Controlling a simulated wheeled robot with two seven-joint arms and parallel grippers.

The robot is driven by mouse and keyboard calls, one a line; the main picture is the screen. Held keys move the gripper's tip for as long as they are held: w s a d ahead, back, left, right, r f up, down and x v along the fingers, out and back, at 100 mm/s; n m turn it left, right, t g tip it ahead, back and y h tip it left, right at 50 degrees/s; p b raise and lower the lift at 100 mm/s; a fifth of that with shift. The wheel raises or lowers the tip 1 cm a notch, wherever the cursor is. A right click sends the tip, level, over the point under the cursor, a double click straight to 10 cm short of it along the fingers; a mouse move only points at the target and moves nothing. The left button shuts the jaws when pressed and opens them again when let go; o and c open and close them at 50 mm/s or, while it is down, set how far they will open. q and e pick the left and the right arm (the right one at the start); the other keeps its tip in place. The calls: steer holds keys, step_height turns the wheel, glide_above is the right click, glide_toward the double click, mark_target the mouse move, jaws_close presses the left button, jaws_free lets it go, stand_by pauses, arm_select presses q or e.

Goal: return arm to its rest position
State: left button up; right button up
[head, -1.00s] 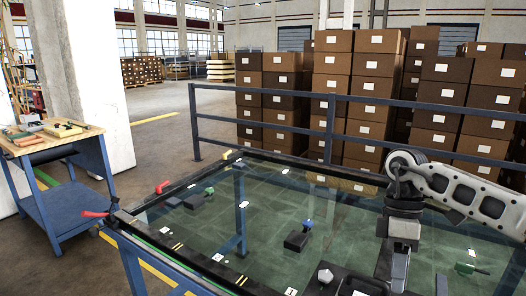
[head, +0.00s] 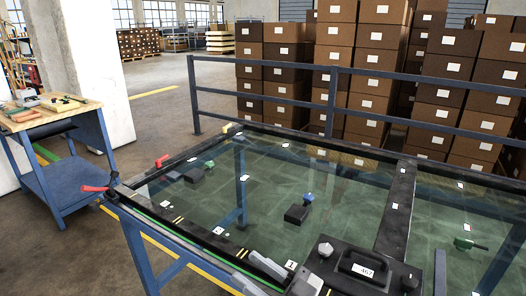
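My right gripper (head: 286,274) is low at the bottom edge, left of the black case. Its two pale grey fingers show apart with nothing seen between them, so it looks open. The rest of the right arm is out of the frame. The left arm and gripper are not in view.
A glass-topped frame (head: 397,205) with a dark crossbar fills the front. On it are a black case (head: 362,269) with a handle and a pale knob (head: 325,248). Blue railings (head: 332,100) and stacked boxes (head: 365,45) stand behind. A workbench (head: 60,165) is at left.

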steer(key=s+d+f+m+t+h, duration=0.35)
steer(key=d+f+m+h, duration=0.65)
steer(key=f+h, duration=0.35)
steer(key=s+d+f+n+g+h, duration=0.1)
steer(key=s+d+f+g, duration=0.3)
steer(key=s+f, duration=0.5)
steer(key=shift+d+h, duration=0.75)
steer(key=shift+d, duration=0.4)
steer(key=shift+s, duration=0.1)
